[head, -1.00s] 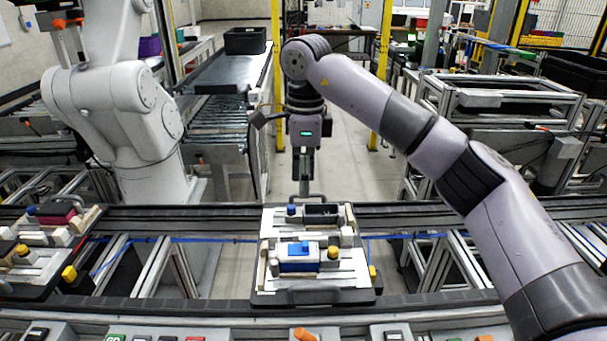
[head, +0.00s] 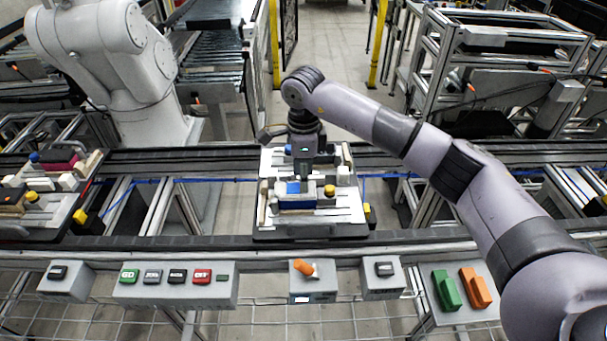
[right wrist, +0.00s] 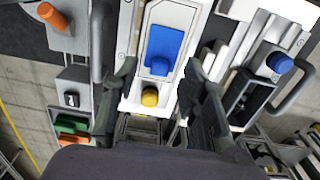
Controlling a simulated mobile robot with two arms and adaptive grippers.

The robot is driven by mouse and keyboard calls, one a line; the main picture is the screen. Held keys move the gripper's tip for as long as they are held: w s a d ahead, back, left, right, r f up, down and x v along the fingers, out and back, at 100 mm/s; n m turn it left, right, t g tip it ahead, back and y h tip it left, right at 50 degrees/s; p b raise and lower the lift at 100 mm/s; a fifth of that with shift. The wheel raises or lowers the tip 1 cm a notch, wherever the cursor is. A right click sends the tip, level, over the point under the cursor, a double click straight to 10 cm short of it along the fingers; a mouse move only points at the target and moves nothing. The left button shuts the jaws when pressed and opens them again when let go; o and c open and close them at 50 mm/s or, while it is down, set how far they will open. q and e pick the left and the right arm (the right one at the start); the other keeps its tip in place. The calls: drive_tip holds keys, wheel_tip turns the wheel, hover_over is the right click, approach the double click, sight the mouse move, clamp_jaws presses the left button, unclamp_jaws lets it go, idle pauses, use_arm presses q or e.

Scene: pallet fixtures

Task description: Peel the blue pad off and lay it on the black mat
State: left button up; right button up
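My left gripper is not in view. I cannot pick out a black mat with certainty.
A second pallet (head: 40,222) sits at the left. A button panel (head: 175,284) and an orange switch (head: 305,268) line the front. A grey robot arm (head: 100,60) stands behind the conveyor.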

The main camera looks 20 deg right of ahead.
drive_tip(key=shift+f, duration=0.8)
clamp_jaws()
idle(0.4)
idle(0.3)
